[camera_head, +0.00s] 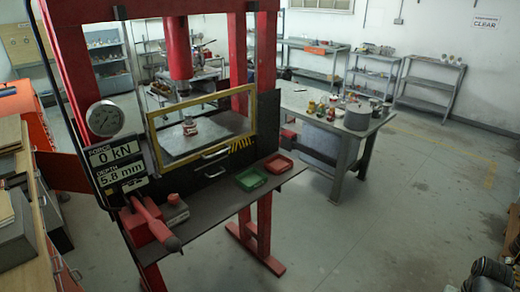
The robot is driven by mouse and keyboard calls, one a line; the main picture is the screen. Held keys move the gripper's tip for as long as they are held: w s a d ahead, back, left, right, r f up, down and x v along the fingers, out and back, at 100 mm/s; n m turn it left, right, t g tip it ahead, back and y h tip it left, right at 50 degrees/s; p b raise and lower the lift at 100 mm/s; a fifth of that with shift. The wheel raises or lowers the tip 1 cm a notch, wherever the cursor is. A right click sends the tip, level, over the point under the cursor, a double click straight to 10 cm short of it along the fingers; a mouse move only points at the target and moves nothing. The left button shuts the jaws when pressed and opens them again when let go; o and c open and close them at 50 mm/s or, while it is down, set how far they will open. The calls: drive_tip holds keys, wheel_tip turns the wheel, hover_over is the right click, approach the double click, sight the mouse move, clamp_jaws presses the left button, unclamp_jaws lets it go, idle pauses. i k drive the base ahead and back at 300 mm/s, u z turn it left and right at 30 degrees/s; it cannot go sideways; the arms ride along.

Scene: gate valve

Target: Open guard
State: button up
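The guard (152,138) is a clear panel in a yellow frame on the front of a red press (72,52). It stands across the press opening and looks closed. A pale handle (215,154) sits just below the panel. Through the guard I see a small part (190,127) on the press bed, under the red ram (177,48). I cannot make out my gripper. Dark rounded shapes at the lower right edge may belong to my arm, but I cannot tell.
A shelf in front of the press holds a green tray (251,180) and a red tray (278,164). A red lever (150,216) sticks out at its left. A gauge (105,118) and readouts show 0 kN and 5.8 mm.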

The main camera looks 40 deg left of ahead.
sight(152, 115)
drive_tip(key=z, duration=0.1)
drive_tip(key=i, duration=0.9)
drive_tip(key=u, duration=3.55)
